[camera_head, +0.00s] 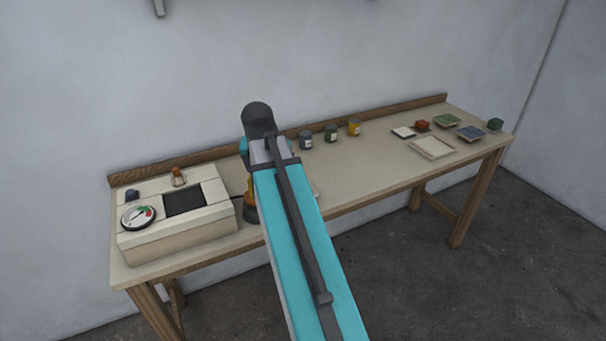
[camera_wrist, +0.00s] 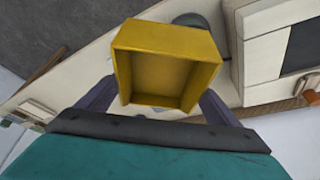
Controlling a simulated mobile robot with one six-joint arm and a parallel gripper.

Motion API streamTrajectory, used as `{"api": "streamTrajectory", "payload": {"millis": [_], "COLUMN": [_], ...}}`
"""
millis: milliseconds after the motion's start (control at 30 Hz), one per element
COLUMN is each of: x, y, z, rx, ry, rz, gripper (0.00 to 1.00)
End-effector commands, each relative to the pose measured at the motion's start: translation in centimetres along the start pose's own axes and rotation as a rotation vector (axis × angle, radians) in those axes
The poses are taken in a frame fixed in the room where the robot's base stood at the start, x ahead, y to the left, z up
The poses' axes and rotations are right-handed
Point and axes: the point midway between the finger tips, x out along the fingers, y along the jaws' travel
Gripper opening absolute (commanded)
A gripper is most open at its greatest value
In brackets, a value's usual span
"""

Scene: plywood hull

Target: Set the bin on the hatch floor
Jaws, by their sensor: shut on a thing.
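A yellow open-topped bin (camera_wrist: 168,42) fills the middle of the wrist view, its hollow facing the camera and looking empty. My gripper (camera_wrist: 160,98) is shut on it, with a purple-grey finger at each side. The hatch floor appears to be the dark square (camera_head: 183,202) sunk in the top of a cream box at the left of the workbench. It also shows at the right edge of the wrist view (camera_wrist: 302,45), to the right of the bin and apart from it. In the head view my arm hides most of the gripper and bin.
The cream box (camera_head: 175,246) carries a round gauge (camera_head: 138,217), a dark knob (camera_head: 132,195) and an orange-brown fitting (camera_head: 178,176). Several jars, including a yellow one (camera_head: 354,127), stand along the back. Trays, including a cream one (camera_head: 432,148), lie at right. The bench (camera_head: 375,170) is clear mid-right.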

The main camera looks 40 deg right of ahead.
Motion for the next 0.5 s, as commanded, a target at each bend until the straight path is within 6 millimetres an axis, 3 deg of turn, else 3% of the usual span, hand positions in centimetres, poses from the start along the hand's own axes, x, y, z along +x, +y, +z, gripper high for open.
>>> {"api": "streamTrajectory", "payload": {"millis": [100, 500], "x": [-0.3, -2.6], "y": [-4.0, -15.8], "z": [1.3, 6.6], "rx": [-0.088, -0.424], "ry": [0.0, -0.002], "rz": [-0.036, -0.174], "gripper": [0.58, 0.58]}}
